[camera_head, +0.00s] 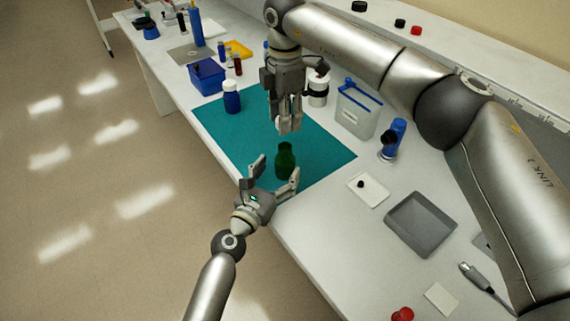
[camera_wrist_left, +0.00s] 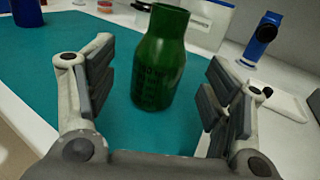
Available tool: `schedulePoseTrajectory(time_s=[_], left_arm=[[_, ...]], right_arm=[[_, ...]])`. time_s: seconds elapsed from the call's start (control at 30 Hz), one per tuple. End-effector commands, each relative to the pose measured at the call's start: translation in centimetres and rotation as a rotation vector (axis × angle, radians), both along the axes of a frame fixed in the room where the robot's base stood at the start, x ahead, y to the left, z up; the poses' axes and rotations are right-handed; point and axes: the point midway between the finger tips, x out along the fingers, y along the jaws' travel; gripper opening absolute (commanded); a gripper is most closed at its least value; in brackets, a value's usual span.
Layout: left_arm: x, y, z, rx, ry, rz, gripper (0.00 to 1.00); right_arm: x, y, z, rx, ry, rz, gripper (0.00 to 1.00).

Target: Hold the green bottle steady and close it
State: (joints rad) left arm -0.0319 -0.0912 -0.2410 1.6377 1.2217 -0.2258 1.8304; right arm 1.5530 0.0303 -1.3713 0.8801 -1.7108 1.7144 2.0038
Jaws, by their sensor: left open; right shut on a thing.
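The green bottle (camera_head: 286,163) stands upright on the teal mat (camera_head: 240,138), near the mat's front edge. Its top looks open, with no cap on it. In the left wrist view the bottle (camera_wrist_left: 160,62) stands between the spread fingers, apart from both. My left gripper (camera_head: 277,173) is open, low at the bottle, with one finger to each side. My right gripper (camera_head: 289,127) points down above and a little behind the bottle. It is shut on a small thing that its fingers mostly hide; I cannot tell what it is.
To the right are a clear container (camera_head: 357,110), a blue device (camera_head: 393,140), a white plate (camera_head: 375,191) with a small black piece, and a grey tray (camera_head: 447,226).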

Motion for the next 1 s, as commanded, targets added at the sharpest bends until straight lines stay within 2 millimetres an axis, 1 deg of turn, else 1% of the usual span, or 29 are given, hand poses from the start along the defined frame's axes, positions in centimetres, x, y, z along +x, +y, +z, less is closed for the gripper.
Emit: schedulePoseTrajectory(time_s=[0.03, 0.1, 0.3, 0.67, 0.77, 1.0], left_arm=[[0.9, -0.5, 0.1, -0.001, -0.002, -0.001, 0.74], [1.8, -0.9, 0.1, 0.0, -0.001, -0.001, 0.74], [3.3, -1.7, 0.0, 0.0, -0.001, -0.001, 0.74], [3.7, -1.8, 0.0, 0.0, 0.0, 0.0, 0.74], [3.6, -1.8, 0.0, 0.0, 0.0, 0.0, 0.64], [3.6, -1.8, 0.0, 0.0, 0.0, 0.0, 0.33]], right_arm=[[0.0, 0.0, 0.0, 0.0, 0.0, 0.0, 0.25], [0.0, 0.0, 0.0, 0.0, 0.0, 0.0, 0.25], [0.0, 0.0, 0.0, 0.0, 0.0, 0.0, 0.25], [0.0, 0.0, 0.0, 0.0, 0.0, 0.0, 0.25], [0.0, 0.0, 0.0, 0.0, 0.0, 0.0, 0.25], [0.0, 0.0, 0.0, 0.0, 0.0, 0.0, 0.25]])
